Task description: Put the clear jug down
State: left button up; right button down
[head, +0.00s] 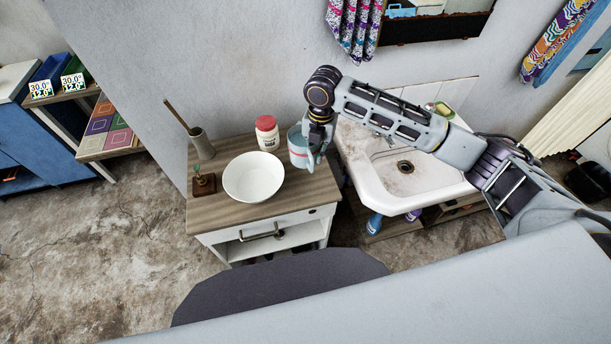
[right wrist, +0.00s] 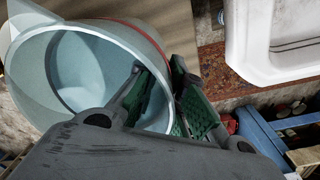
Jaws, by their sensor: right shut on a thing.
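The clear jug (head: 299,150), pale blue and see-through with a red line near its rim, is upright or nearly so at the right end of the wooden cabinet top (head: 222,158). I cannot tell whether its base touches the wood. My right gripper (head: 318,143) is shut on the jug's right side. In the right wrist view the jug (right wrist: 75,75) shows its open mouth, and my right gripper (right wrist: 172,100) has one green-padded finger inside the wall and one outside. The jug looks empty. My left gripper is not in view.
A white bowl (head: 253,178) and a red-lidded jar (head: 267,133) stand left of the jug. A brush holder (head: 200,144) and a small brown dispenser (head: 204,183) are further left. The white sink (head: 400,185) is close on the right, across a gap.

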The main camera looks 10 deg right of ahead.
jog(key=shift+f, duration=3.1)
jog(key=shift+f+p, duration=0.45)
jog(key=shift+f, duration=1.45)
jog(key=shift+f, duration=0.1)
jog(key=c, duration=1.5)
grip_release()
jog(key=r, duration=0.6)
jog(key=r+b, duration=0.1)
jog(key=r, duration=0.5)
jog(key=shift+s+d+r, duration=0.1)
jog(key=shift+s+d, duration=0.05)
jog(key=shift+d, duration=0.05)
